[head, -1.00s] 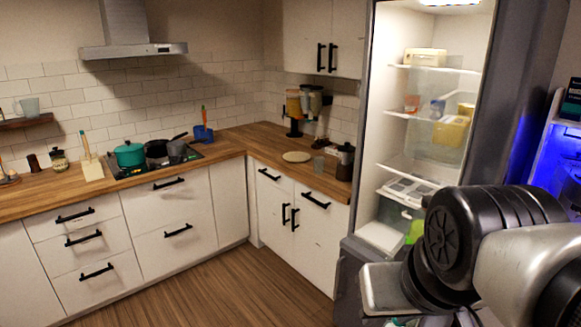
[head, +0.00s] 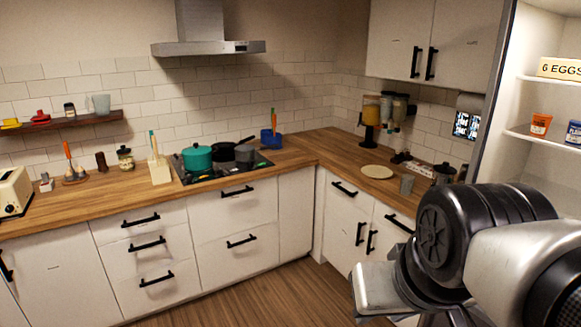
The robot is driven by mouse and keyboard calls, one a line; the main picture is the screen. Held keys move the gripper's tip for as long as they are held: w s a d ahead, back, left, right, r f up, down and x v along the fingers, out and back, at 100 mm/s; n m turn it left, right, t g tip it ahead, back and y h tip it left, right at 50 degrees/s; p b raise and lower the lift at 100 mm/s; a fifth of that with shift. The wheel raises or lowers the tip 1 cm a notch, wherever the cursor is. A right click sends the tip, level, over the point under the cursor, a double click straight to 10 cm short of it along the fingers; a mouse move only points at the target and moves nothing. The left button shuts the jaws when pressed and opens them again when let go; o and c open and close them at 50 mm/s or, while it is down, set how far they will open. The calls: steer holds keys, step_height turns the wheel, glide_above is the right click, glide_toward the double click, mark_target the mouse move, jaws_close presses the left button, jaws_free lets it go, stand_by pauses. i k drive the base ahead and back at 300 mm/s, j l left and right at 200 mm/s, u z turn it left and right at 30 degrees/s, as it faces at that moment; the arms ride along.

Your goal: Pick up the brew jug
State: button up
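A dark jug-like vessel with a black lid (head: 444,173) stands on the right-hand counter and looks like the brew jug. My arm hides its lower part, and I cannot make out its handle. My black and silver arm fills the lower right of the head view, in front of the counter. My gripper's fingertips are not in view, so I cannot see whether it is open or shut.
A round wooden board (head: 377,171) and dispensers (head: 385,110) are on the corner counter (head: 325,150). A teal pot (head: 197,157) and dark pans stand on the hob. An open fridge (head: 520,100) borders the counter on the right. Some wooden floor (head: 270,300) is clear.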

mark_target(438, 178)
steer(key=i+j, duration=0.1)
steer(key=i, duration=0.4)
steer(key=i+j, duration=0.1)
steer(key=i, duration=0.45)
steer(key=i+j+z, duration=0.1)
steer(key=i, duration=0.4)
steer(key=i+z, duration=0.3)
steer(key=z, duration=0.2)
steer(key=i+j+z, duration=0.15)
steer(key=i+z, duration=0.15)
steer(key=z, duration=0.15)
steer(key=i+j+z, duration=0.2)
steer(key=z, duration=0.3)
steer(key=i+z, duration=0.2)
steer(key=z, duration=0.2)
steer(key=i+j+z, duration=0.15)
steer(key=z, duration=0.2)
steer(key=i+j+z, duration=0.15)
steer(key=z, duration=0.25)
steer(key=i+j+z, duration=0.15)
steer(key=z, duration=0.25)
